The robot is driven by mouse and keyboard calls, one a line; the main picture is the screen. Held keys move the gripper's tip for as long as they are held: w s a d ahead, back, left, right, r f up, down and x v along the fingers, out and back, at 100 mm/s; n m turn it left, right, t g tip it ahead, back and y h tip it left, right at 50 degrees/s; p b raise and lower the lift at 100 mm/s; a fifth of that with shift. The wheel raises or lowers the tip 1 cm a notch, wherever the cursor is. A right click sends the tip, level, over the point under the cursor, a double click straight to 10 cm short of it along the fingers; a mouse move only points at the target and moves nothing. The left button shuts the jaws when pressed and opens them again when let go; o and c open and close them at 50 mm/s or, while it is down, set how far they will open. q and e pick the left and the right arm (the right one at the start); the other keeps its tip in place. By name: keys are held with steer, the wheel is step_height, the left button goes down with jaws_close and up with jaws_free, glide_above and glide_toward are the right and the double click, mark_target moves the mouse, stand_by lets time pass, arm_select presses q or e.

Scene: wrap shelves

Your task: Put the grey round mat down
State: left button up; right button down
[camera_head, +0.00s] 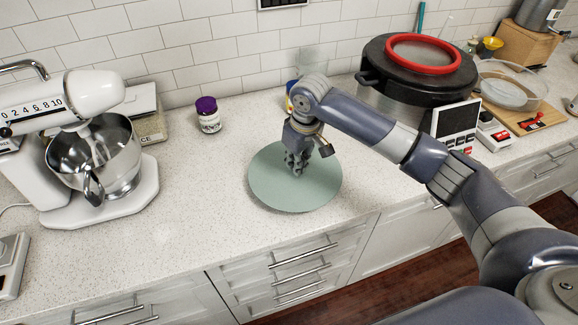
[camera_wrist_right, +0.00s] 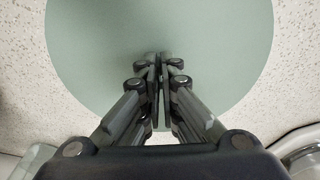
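The grey-green round mat (camera_head: 270,190) appears to lie flat on the white speckled counter, near its front edge. It also fills much of the right wrist view (camera_wrist_right: 95,60). My right gripper (camera_head: 297,168) points down over the mat, inside its outline. In the right wrist view its fingers (camera_wrist_right: 158,70) are together, with no mat edge visible between them. The fingertips look close to the mat's surface; I cannot tell whether they touch it. My left gripper is not in view.
A stand mixer (camera_head: 95,95) stands at the left, and a purple-lidded jar (camera_head: 208,115) behind the mat. A large dark pot (camera_head: 415,75) with a red ring stands at the back right, beside a scale display (camera_head: 456,120). The counter (camera_head: 200,180) left of the mat is clear.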

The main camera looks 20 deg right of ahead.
mark_target(290, 171)
steer(key=shift+w+a, duration=0.4)
steer(key=shift+a, duration=0.4)
step_height(290, 171, down, 3)
steer(key=shift+r+p, duration=0.1)
steer(key=shift+p, duration=0.7)
steer(key=shift+f, duration=0.45)
steer(key=shift+f, duration=0.1)
steer(key=c, duration=1.8)
jaws_free()
step_height(290, 171, up, 12)
steer(key=s+b, duration=0.1)
steer(key=b, duration=0.1)
steer(key=shift+s+d, duration=0.3)
steer(key=shift+d, duration=0.05)
